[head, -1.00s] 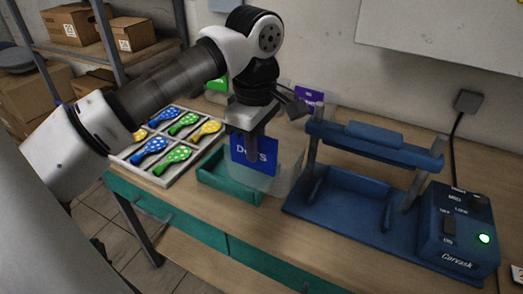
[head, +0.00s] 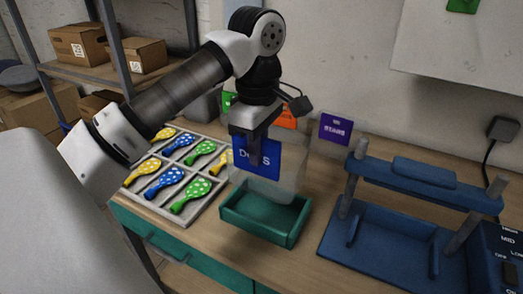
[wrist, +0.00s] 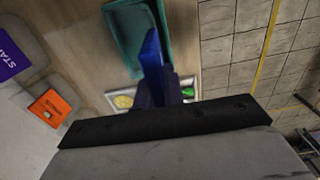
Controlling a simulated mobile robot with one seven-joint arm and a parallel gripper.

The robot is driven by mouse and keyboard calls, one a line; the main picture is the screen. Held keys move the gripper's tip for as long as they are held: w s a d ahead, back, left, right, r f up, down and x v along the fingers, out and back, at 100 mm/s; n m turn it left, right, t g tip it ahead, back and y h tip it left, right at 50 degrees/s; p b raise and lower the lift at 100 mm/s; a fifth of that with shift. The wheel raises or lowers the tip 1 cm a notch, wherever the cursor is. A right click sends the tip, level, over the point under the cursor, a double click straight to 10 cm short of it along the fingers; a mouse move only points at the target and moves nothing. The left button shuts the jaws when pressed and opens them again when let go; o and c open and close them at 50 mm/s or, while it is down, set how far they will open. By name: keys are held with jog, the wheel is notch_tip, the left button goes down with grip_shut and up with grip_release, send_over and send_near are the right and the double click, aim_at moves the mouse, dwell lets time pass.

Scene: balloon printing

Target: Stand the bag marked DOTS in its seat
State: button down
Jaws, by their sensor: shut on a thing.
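The bag marked DOTS is clear with a blue label (head: 262,158). My gripper (head: 254,148) is shut on its top, and the bag hangs roughly upright. In the head view its lower part overlaps the back of an open green tray (head: 289,240); I cannot tell whether it touches the tray. The tray looks empty. In the wrist view the blue label shows edge-on (wrist: 152,50) between my fingers, beside the tray (wrist: 113,32).
A sorting tray of patterned balloons (head: 213,206) lies left of the green tray. Behind stand bags with orange (head: 285,117) and purple STARS (head: 336,129) labels. A blue press frame (head: 375,245) stands at the right. Bare tabletop lies between.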

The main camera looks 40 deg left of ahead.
aim_at(258, 194)
jog(key=shift+f+b, duration=3.8)
jog(key=shift+f, duration=1.55)
jog(key=c, duration=1.4)
grip_release()
jog(key=shift+r, duration=0.1)
notch_tip(258, 194, up, 7)
jog(key=s+p, duration=0.3)
jog(key=p, duration=0.1)
jog(key=shift+d, duration=0.35)
